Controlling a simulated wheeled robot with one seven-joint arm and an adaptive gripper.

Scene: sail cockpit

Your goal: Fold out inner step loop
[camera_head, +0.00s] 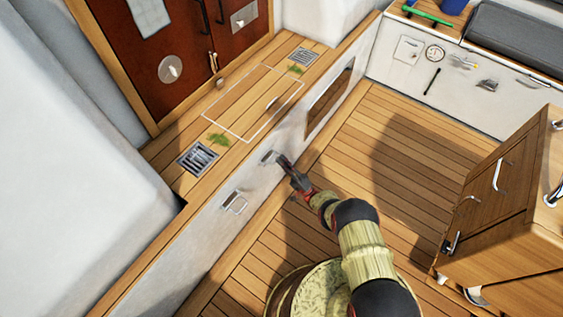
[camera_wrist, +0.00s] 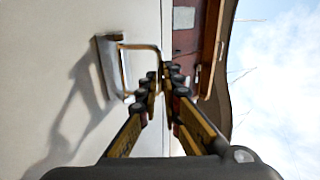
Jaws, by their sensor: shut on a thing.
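The inner step loop (camera_head: 268,157) is a small metal loop on the white vertical wall below the wooden ledge. In the wrist view the loop (camera_wrist: 138,47) stands out from its metal mounting plate (camera_wrist: 107,68) on the wall. My gripper (camera_head: 283,160) is at the loop in the head view. In the wrist view my gripper (camera_wrist: 165,74) is shut on the loop's outer bar. The fingers hide part of that bar.
A second step loop (camera_head: 235,203) is on the same wall to the lower left. A framed dark panel (camera_head: 329,103) is farther right on that wall. A wooden cabinet (camera_head: 495,195) stands at the right. The wooden floor (camera_head: 390,135) between is clear.

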